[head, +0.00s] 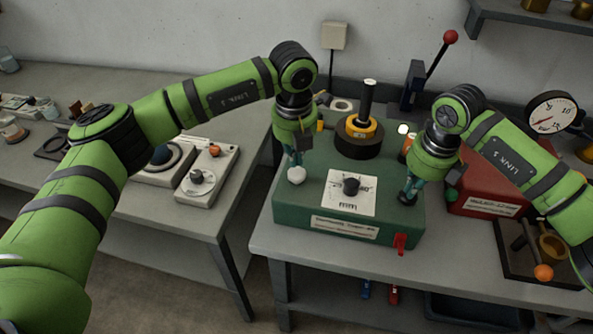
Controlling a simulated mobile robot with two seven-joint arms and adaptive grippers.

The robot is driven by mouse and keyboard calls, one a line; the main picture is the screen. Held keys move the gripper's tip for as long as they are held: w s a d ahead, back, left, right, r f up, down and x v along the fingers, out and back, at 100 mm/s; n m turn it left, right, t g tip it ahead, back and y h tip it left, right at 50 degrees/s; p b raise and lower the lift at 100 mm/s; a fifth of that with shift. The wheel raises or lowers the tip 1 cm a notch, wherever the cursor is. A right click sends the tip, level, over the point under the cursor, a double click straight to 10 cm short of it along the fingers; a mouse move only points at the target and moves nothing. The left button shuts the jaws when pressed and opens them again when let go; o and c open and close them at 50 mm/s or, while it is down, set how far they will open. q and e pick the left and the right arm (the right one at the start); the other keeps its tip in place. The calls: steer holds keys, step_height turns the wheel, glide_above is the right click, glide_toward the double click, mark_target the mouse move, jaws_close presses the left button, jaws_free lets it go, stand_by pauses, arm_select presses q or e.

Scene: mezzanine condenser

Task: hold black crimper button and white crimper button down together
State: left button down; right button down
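The green crimper box (290,217) stands on the right-hand bench. The white crimper button (296,175) is a pale knob on its left side. The black crimper button (407,199) is a dark knob on its right side. My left gripper (295,163) points down directly over the white button, its narrow fingertips together at the button's top. My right gripper (409,190) points down at the black button, its fingertips together and partly covering it. Both look in contact, but I cannot tell whether either button is pressed in.
A red switch (400,243) is on the box's front. A red box (478,190) and a gauge (551,113) are at right.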

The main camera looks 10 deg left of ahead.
mark_target(296, 172)
arm_select(q)
steer(key=shift+f, duration=0.85)
steer(key=shift+f, duration=0.1)
steer(key=shift+f, duration=0.75)
stand_by(0.9)
stand_by(1.2)
steer(key=shift+r, duration=3.55)
